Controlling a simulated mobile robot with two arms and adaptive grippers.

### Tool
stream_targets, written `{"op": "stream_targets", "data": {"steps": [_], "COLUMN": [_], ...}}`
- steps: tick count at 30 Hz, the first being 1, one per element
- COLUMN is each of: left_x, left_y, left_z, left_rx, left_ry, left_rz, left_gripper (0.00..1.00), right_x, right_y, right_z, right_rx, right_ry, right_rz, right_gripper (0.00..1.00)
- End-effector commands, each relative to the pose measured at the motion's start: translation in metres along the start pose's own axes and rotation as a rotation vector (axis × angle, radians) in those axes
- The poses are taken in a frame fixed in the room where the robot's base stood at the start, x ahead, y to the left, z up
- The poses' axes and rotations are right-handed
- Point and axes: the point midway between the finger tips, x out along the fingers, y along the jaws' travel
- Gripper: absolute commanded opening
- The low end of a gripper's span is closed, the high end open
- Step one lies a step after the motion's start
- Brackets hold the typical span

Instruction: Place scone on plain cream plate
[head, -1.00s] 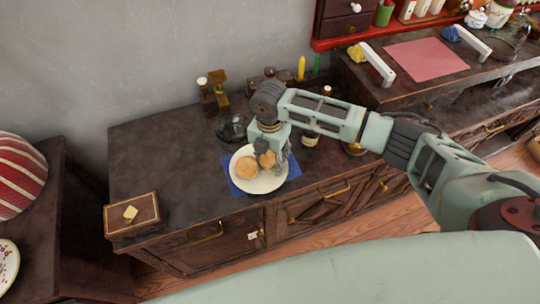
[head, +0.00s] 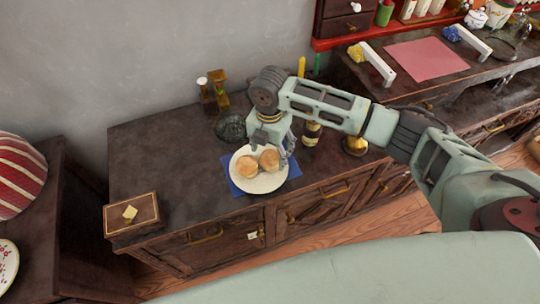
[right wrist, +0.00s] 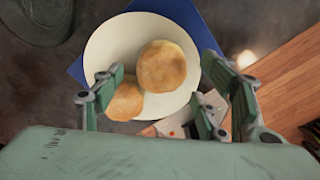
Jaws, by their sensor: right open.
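A cream plate (head: 261,188) lies on a blue mat (head: 234,184) on the dark cabinet top. Two round golden scones rest on it side by side, a left scone (head: 247,167) and a right scone (head: 269,160). In the right wrist view the plate (right wrist: 110,45) holds one scone (right wrist: 161,66) near its middle and another (right wrist: 125,101) lower left, partly behind a finger. My right gripper (head: 280,150) is open and empty just above and behind the plate; its spread fingers (right wrist: 168,105) show in the right wrist view. My left gripper is not in view.
A small wooden box (head: 131,215) with a yellow piece on it stands at the cabinet's left end. The cabinet's left top is clear.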

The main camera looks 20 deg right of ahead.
Motion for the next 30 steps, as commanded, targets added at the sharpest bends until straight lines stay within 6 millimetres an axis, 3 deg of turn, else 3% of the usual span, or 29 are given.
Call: {"op": "stream_targets", "data": {"steps": [6, 12, 30], "left_x": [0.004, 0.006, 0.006], "left_y": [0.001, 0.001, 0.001], "left_z": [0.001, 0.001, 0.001], "left_rx": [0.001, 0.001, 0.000], "left_ry": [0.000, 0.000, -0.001], "left_rz": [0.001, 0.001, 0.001], "left_gripper": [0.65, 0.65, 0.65], "right_x": [-0.049, -0.078, -0.086], "right_y": [0.001, 0.000, 0.000], "right_z": [0.001, 0.000, 0.000], "right_rx": [-0.001, 0.000, 0.001], "right_ry": [-0.003, -0.001, 0.000], "right_rz": [0.004, 0.001, -0.001], "right_gripper": [0.67, 0.67, 0.67]}}
